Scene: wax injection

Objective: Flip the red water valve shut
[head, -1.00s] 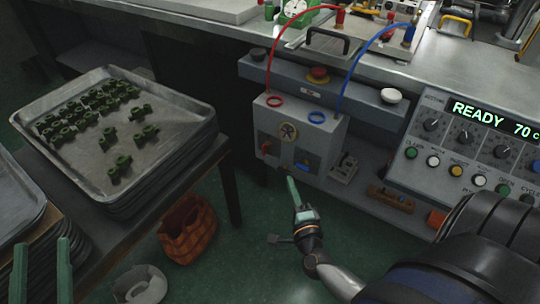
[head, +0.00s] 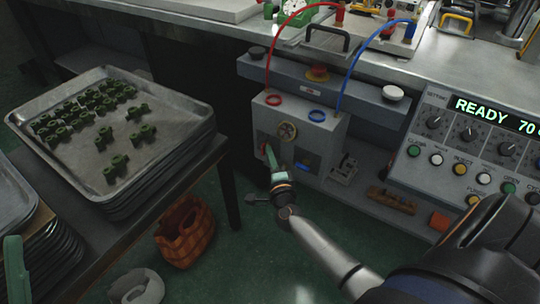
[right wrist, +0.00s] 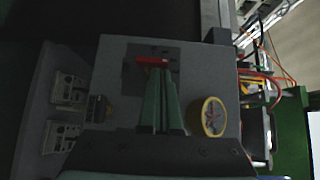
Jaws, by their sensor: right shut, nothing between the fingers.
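The red water valve (right wrist: 152,62) shows in the right wrist view as a short red bar on the front of the grey box, lying crosswise at the fingertips. In the head view my right gripper largely hides it. My right gripper (head: 268,156) is shut and empty, its green fingers pointing at the lower left of the box front. The fingers (right wrist: 158,85) reach up to the red bar in the right wrist view; I cannot tell whether they touch it. My left gripper (head: 15,268) shows only partly at the lower left edge.
The grey box (head: 325,138) has red and blue hoses on top, a round dial (head: 287,131) and a blue part (head: 303,166) in front. The control panel (head: 460,150) is at right. A tray of green parts (head: 170,105) and an orange basket (head: 185,232) are at left.

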